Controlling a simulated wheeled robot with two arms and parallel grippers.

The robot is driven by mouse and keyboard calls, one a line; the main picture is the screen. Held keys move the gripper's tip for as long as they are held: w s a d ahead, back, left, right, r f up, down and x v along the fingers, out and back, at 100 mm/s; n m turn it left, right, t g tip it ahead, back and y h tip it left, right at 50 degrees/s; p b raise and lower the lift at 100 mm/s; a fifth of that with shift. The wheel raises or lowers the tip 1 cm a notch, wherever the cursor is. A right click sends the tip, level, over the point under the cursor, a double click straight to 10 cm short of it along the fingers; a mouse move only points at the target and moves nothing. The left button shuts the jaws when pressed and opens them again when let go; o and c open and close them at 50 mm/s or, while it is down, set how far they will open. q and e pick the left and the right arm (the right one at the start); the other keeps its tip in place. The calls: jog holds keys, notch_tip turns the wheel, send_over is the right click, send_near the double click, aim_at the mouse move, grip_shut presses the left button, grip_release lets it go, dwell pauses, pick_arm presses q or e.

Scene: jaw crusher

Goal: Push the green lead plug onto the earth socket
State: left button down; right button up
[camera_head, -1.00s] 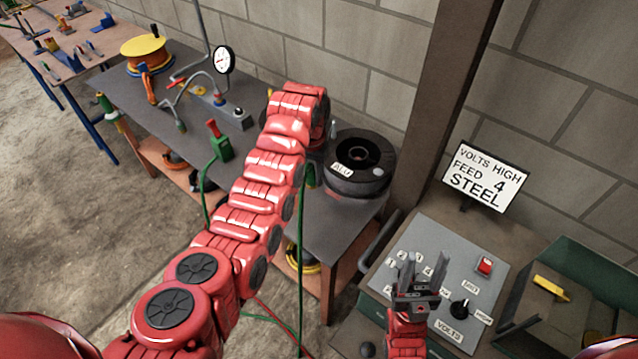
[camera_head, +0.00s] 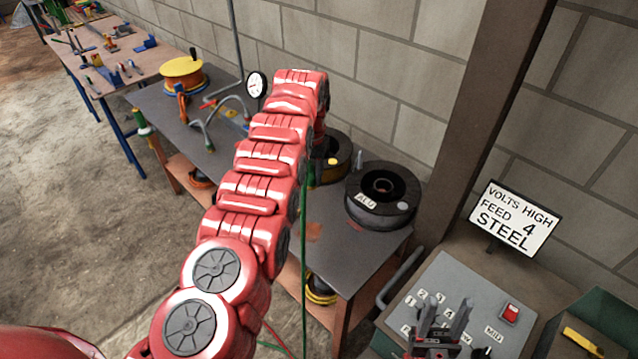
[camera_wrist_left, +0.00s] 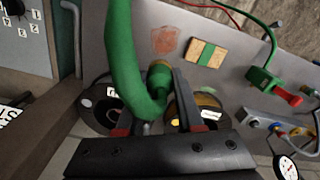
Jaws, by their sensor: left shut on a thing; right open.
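My left gripper (camera_wrist_left: 158,90) is shut on the green lead plug (camera_wrist_left: 160,76), whose thick green cable (camera_wrist_left: 122,45) loops past the fingers in the left wrist view. In the head view my red arm hides this gripper, and a thin green cable (camera_head: 304,270) hangs beside the arm. I cannot make out the earth socket for certain. A green clamp-like part with a red handle (camera_wrist_left: 265,80) sits on the grey bench top in the wrist view, apart from the plug. My right gripper (camera_head: 440,332) is open and empty above the control panel.
The grey bench (camera_head: 335,255) carries a dark spool marked ALU (camera_head: 383,192), a second spool (camera_head: 335,158), a gauge (camera_head: 256,85) and a yellow reel (camera_head: 182,73). A block wall stands behind. The control panel (camera_head: 460,280) and sign (camera_head: 515,218) are at right.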

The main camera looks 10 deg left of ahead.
pick_arm(q)
jog(key=s+a+r+n+b, duration=0.2)
jog(key=s+a+r, duration=0.1)
jog(key=a, duration=0.3)
jog(key=shift+s+r+n, duration=0.3)
jog(key=shift+r+n, duration=0.1)
dwell(0.3)
jog(key=shift+d, duration=0.1)
